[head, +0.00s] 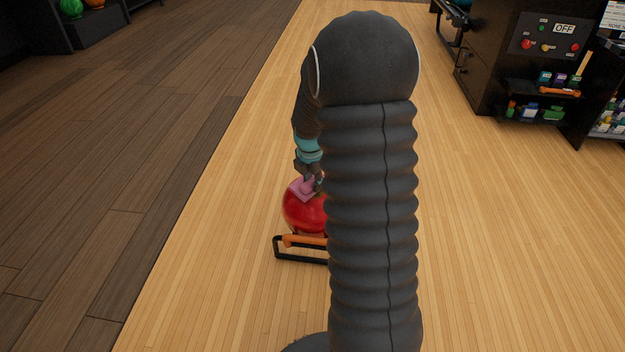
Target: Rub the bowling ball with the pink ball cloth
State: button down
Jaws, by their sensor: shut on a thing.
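The red bowling ball (302,213) sits low in the middle of the head view, on a black stand with an orange part. My arm hides its right side. The pink ball cloth (300,189) is at the top of the ball and appears to touch it. My gripper (308,182) is shut on the cloth, just above the ball. Its fingertips are small and partly hidden by the cloth and my arm.
The black stand (276,250) rests on the light wood floor. A dark cabinet (500,70) with an "OFF" display and shelves of small items stands at the upper right. A rack with balls (71,8) is at the upper left. The floor on the left is clear.

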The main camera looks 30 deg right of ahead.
jog(key=shift+w+f, duration=0.1)
jog(key=shift+f, duration=0.35)
jog(key=shift+s+d, duration=0.75)
jog(key=shift+d, duration=0.35)
jog(key=shift+w+a+f, duration=0.15)
jog(key=shift+w+a, duration=0.55)
jog(key=shift+a, duration=0.35)
jog(key=shift+s+d+p, duration=0.35)
jog(key=shift+s+d, duration=0.45)
jog(key=shift+d, duration=0.3)
jog(key=shift+w+a+r, duration=0.2)
jog(key=shift+w+a, duration=0.6)
jog(key=shift+a, duration=0.3)
jog(key=shift+s+d+f+p, duration=0.15)
jog(key=shift+s+d, duration=0.2)
jog(key=shift+d, duration=0.2)
jog(key=shift+s+d+r+p, duration=0.15)
jog(key=shift+s+d, duration=0.2)
jog(key=shift+d, duration=0.2)
jog(key=shift+f, duration=0.15)
